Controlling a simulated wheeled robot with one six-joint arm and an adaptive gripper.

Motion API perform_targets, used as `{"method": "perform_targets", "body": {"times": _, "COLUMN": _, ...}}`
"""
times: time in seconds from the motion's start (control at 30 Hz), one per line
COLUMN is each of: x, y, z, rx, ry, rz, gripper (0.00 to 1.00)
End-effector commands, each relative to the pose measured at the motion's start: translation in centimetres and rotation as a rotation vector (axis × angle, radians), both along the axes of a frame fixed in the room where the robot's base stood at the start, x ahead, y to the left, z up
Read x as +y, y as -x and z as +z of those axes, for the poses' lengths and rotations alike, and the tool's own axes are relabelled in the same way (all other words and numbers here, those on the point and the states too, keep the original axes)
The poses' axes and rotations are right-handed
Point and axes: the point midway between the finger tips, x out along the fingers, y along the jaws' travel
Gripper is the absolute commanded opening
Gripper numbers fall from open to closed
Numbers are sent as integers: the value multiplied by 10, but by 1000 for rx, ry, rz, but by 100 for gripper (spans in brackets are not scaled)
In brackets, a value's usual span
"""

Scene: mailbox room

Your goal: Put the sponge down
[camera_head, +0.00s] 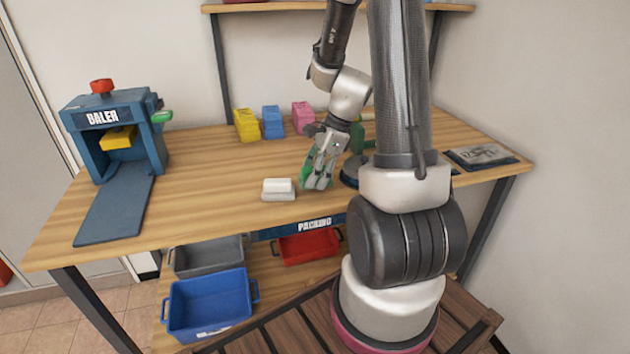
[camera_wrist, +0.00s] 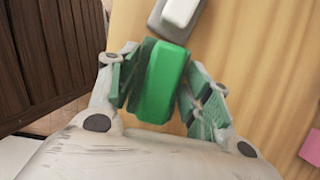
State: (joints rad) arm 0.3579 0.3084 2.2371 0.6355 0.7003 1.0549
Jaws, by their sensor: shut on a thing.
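A green block, which looks like the sponge (camera_wrist: 163,84), is between the fingers of my gripper (camera_wrist: 160,95) in the wrist view. My gripper is shut on it, with a finger on either side. In the head view my gripper (camera_head: 317,176) points down at the front middle of the wooden table (camera_head: 215,170), and green shows between its fingers. I cannot tell whether the sponge touches the tabletop.
A white block on a grey dish (camera_head: 278,196) lies just left of my gripper. A blue baler (camera_head: 112,135) stands at left. Yellow (camera_head: 246,125), blue (camera_head: 273,122) and pink (camera_head: 303,117) holders stand at the back. The table's middle left is clear.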

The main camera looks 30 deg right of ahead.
Motion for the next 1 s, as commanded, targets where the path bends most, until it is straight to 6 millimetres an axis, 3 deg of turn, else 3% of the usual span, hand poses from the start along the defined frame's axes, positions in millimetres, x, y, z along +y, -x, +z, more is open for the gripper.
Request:
{"method": "perform_targets", "body": {"times": 0.13, "x": 0, "y": 1, "z": -21, "rx": 4, "ry": -1, "rz": -2, "gripper": 27}}
{"method": "perform_targets", "body": {"times": 0.57, "x": 0, "y": 0, "z": -27, "rx": 2, "ry": -1, "rz": -1, "gripper": 27}}
{"method": "perform_targets", "body": {"times": 0.6, "x": 0, "y": 0, "z": -28, "rx": 2, "ry": -1, "rz": 0, "gripper": 51}}
{"method": "perform_targets", "body": {"times": 0.7, "x": 0, "y": 0, "z": -28, "rx": 1, "ry": 0, "rz": -1, "gripper": 70}}
{"method": "perform_targets", "body": {"times": 1.0, "x": 0, "y": 0, "z": -27, "rx": 1, "ry": 0, "rz": -1, "gripper": 71}}
